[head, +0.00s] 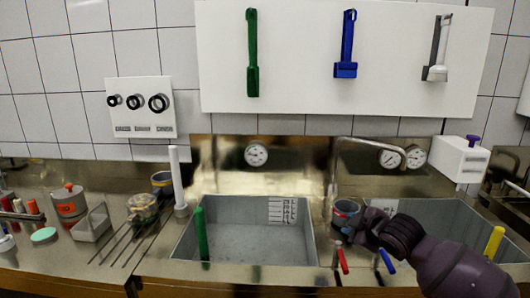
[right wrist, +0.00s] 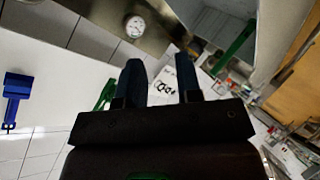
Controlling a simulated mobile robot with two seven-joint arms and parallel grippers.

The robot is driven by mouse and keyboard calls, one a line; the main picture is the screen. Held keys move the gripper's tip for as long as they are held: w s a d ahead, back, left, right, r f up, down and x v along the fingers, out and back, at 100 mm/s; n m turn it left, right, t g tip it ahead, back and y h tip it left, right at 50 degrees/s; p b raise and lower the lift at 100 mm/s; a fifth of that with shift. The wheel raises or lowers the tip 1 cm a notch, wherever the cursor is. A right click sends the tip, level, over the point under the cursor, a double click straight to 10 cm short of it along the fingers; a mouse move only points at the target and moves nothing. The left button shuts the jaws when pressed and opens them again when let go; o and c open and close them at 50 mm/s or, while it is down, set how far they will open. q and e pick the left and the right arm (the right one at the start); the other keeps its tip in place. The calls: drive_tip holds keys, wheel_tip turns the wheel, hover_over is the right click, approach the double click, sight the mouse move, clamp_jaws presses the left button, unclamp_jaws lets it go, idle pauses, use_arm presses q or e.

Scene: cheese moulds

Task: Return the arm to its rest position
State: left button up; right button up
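My right arm, dark purple-grey, comes in from the lower right of the head view. The wrist view is tilted, with wall tiles, a round gauge and a green handle behind the fingers. My left arm and left gripper are not in view.
A middle sink (head: 250,240) with a green handle (head: 201,235) at its left is beside the gripper. A small blue-and-red pot (head: 345,212) stands close behind it. Red (head: 342,261) and blue (head: 386,261) handles are near it at the counter edge. Rods and jars crowd the left counter.

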drive_tip(key=s+d+f+m+h, duration=0.1)
drive_tip(key=s+f+m, duration=0.3)
drive_tip(key=s+f, duration=0.5)
drive_tip(key=s+d+f+m+h, duration=0.2)
drive_tip(key=s+f+m, duration=0.2)
drive_tip(key=s+f, duration=0.4)
drive_tip(key=s+d+f+m+h, duration=0.1)
drive_tip(key=s+f+m, duration=0.4)
drive_tip(key=s, duration=1.3)
wheel_tip(320, 180, down, 5)
drive_tip(key=shift+s+d+r+h, duration=0.2)
drive_tip(key=shift+d+h, duration=0.1)
drive_tip(key=shift+d, duration=0.2)
